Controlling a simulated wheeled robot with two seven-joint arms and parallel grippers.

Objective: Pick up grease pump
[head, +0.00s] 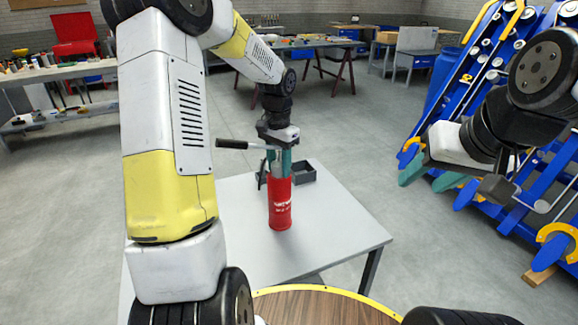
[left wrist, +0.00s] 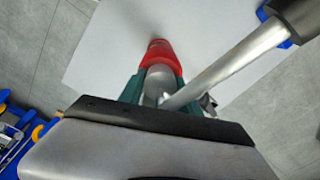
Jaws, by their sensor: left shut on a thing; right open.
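The grease pump (head: 280,205) has a red cylinder with white lettering, a grey metal top and a lever with a black grip. It stands upright over the grey table (head: 345,235); I cannot tell whether its base touches the tabletop. My left gripper (head: 279,158) comes down from above and is shut on the pump's upper part, with green fingers on either side. In the left wrist view the red cylinder (left wrist: 161,55) shows beyond the fingers, and the lever runs to the upper right. My right gripper (head: 508,180) is open and empty at the right, away from the table.
A small dark open box (head: 303,173) sits on the table behind the pump. A blue harvester chassis (head: 470,75) with rollers stands at the right. Workbenches with tools (head: 310,43) line the back. The table's front right is clear.

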